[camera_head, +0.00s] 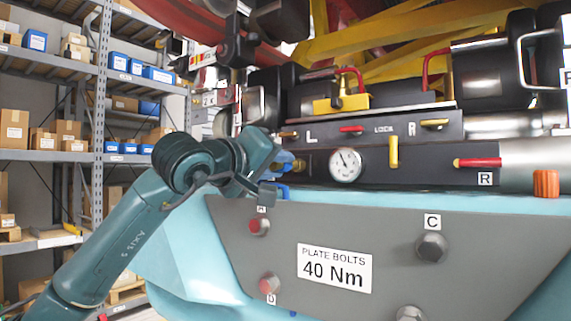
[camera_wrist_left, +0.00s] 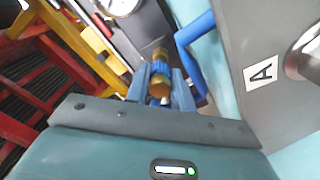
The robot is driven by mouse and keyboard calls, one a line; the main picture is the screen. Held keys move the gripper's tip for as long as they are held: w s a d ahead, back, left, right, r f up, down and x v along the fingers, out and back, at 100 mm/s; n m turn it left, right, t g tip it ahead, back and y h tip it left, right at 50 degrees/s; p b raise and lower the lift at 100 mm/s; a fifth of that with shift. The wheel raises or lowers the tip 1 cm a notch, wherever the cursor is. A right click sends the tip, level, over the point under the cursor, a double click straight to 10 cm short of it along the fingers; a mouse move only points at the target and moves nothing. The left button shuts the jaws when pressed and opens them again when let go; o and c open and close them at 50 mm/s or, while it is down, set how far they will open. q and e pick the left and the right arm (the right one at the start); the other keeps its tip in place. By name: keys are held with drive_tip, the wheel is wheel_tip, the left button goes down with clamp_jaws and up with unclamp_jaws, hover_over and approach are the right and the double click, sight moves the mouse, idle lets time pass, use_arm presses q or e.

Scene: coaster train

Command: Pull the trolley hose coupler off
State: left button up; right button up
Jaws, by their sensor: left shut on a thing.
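The hose coupler is a brass fitting with a blue collar, in front of the dark valve panel (camera_head: 377,177). In the left wrist view the coupler (camera_wrist_left: 160,68) sits between the two fingers of my left gripper (camera_wrist_left: 159,84), which is shut on it. In the head view my left gripper (camera_head: 280,163) reaches in from the left, and its wrist hides most of the coupler. A blue hose (camera_wrist_left: 196,36) runs close beside the fingers. I cannot tell whether the coupler is still seated on its fitting. My right gripper is not in view.
A pressure gauge (camera_head: 346,165) and a yellow lever (camera_head: 393,152) are right of the gripper. A grey bolt plate (camera_head: 400,240) lies below. Red handles (camera_head: 478,163) stick out at the right. Shelves with boxes (camera_head: 70,130) stand at the far left.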

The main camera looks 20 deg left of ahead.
use_arm(q)
clamp_jaws()
drive_tip(key=shift+s+a, duration=0.2)
drive_tip(key=shift+s, duration=0.2)
drive_tip(key=shift+s+a+b, duration=0.1)
drive_tip(key=shift+s+b, duration=0.2)
drive_tip(key=shift+b+v, duration=0.9)
drive_tip(key=shift+v, duration=1.45)
